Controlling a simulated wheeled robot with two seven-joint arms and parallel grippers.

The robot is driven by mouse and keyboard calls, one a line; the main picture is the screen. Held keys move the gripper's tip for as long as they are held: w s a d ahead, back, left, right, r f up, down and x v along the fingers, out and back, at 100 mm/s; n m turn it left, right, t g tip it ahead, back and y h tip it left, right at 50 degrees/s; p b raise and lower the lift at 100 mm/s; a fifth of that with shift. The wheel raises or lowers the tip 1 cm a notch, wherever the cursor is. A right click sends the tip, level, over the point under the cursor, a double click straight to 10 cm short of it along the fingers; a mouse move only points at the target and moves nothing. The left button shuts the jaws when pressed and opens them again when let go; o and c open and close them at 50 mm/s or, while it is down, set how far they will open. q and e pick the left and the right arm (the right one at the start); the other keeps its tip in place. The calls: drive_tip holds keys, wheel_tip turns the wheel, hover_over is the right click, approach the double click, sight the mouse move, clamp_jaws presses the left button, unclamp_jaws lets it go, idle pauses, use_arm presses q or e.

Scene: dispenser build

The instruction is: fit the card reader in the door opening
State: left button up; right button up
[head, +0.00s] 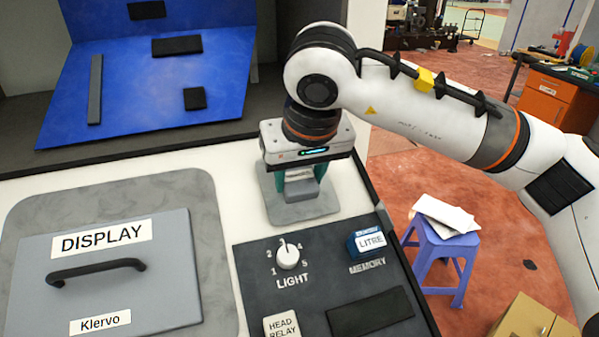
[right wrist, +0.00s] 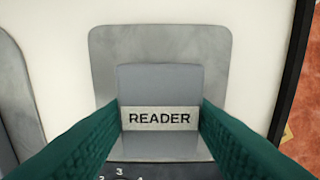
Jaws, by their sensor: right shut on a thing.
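The card reader is a small grey block with a pale READER label; it shows in the right wrist view (right wrist: 160,85) and, partly covered, in the head view (head: 301,191). My right gripper (head: 300,182) is shut on it, with a green finger at each side. The reader is over a rounded grey area (head: 305,213) of the white door panel (head: 226,168); this area also shows around it in the right wrist view (right wrist: 104,60). The opening is hidden, and I cannot tell whether the reader is above it or in it. My left gripper is not in view.
A DISPLAY cover (head: 110,285) with a black handle is at left. A blue mat (head: 145,90) holds black parts. A purple stool (head: 443,255) stands right.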

drive_tip(key=shift+f+b, duration=0.3)
idle(0.4)
idle(0.3)
drive_tip(key=o, duration=1.1)
drive_tip(key=shift+w, duration=0.1)
drive_tip(key=shift+o, duration=0.8)
drive_tip(key=o, duration=0.4)
drive_tip(key=shift+c, duration=0.2)
drive_tip(key=shift+r, duration=0.2)
drive_tip(key=shift+p+v, duration=1.2)
drive_tip(key=shift+v, duration=1.7)
drive_tip(key=shift+f, duration=0.15)
